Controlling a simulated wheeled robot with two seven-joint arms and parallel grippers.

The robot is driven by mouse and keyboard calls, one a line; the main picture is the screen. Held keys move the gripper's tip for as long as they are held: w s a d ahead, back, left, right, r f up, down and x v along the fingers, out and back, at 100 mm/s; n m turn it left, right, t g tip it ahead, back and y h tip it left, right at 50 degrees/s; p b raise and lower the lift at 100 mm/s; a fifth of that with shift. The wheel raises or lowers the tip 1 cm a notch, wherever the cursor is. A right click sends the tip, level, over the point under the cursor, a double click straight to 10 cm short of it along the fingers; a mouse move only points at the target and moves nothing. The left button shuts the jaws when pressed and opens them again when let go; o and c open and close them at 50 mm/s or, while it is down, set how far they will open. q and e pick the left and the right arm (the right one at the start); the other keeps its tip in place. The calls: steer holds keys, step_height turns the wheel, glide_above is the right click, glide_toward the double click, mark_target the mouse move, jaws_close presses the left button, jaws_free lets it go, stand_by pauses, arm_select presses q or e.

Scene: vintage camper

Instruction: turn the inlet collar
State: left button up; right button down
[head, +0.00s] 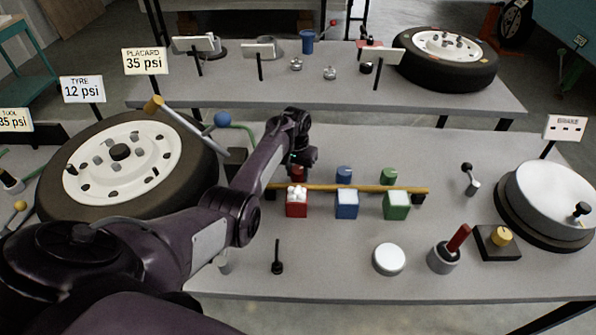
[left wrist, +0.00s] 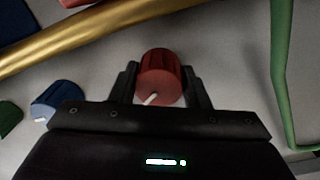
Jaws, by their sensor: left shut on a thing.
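A red ribbed collar (left wrist: 160,75) with a white pointer mark sits between the fingers of my left gripper (left wrist: 159,82) in the left wrist view. The gripper is shut on it. In the head view my left gripper (head: 299,163) reaches down over this red collar (head: 297,175), hiding much of it. Similar blue (head: 344,174) and green (head: 387,175) collars stand in a row to its right. No label shows which one is the inlet collar. My right gripper is out of view.
A brass bar (head: 370,188) runs in front of the collars, above red (head: 296,210), blue (head: 346,211) and green (head: 396,212) blocks. A large tyre (head: 190,190) lies at left.

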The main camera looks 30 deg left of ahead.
mark_target(297, 169)
arm_select(q)
steer(key=m, duration=0.3)
steer(key=shift+r+p, duration=0.1)
steer(key=shift+p, duration=0.25)
steer(key=m, duration=0.3)
steer(key=shift+w+m, duration=0.1)
steer(key=shift+m, duration=0.4)
steer(key=o, duration=1)
steer(key=shift+a, duration=0.1)
step_height(297, 169, up, 8)
steer(key=shift+a+f+p, duration=0.1)
steer(key=shift+f+p, duration=0.05)
steer(key=shift+p, duration=0.35)
